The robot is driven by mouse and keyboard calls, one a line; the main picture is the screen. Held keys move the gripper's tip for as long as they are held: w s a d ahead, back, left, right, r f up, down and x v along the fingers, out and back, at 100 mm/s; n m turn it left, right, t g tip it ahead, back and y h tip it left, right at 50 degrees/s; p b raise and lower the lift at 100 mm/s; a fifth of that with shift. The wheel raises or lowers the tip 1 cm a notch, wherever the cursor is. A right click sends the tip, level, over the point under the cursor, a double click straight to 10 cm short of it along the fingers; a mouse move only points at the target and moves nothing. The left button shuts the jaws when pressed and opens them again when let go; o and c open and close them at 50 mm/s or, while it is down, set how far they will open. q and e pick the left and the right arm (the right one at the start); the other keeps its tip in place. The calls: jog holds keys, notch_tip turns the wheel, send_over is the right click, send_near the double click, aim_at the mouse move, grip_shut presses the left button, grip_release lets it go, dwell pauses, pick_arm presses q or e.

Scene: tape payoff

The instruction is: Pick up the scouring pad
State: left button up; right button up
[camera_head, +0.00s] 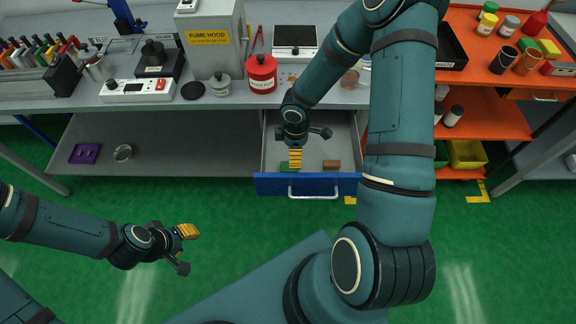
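A flat green pad (288,167), which looks like the scouring pad, lies on the floor of the open drawer (308,184), near its front left. My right gripper (295,160) reaches down into the drawer, with its yellow fingertips just above or at the pad and hiding part of it. I cannot tell whether they touch, or whether the fingers are apart. My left gripper (188,232) is out over the green floor at lower left, away from the drawer and with nothing visible in it. Its finger opening is not clear.
A brown block (331,164) lies in the drawer, right of the pad. The drawer's blue front and side walls stand close around my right gripper. The grey bench (225,108) above holds a red canister (261,74). An orange shelf (490,120) stands at right.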

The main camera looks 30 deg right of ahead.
notch_tip(320, 180, down, 4)
jog(key=shift+w+f+b, duration=0.1)
jog(key=shift+f+b, duration=0.15)
jog(key=shift+b, duration=0.2)
jog(key=shift+f, duration=0.35)
jog(key=f, duration=0.2)
jog(key=f+b, duration=0.1)
jog(key=f, duration=0.2)
jog(key=shift+w+a, duration=0.2)
jog(key=c, duration=0.9)
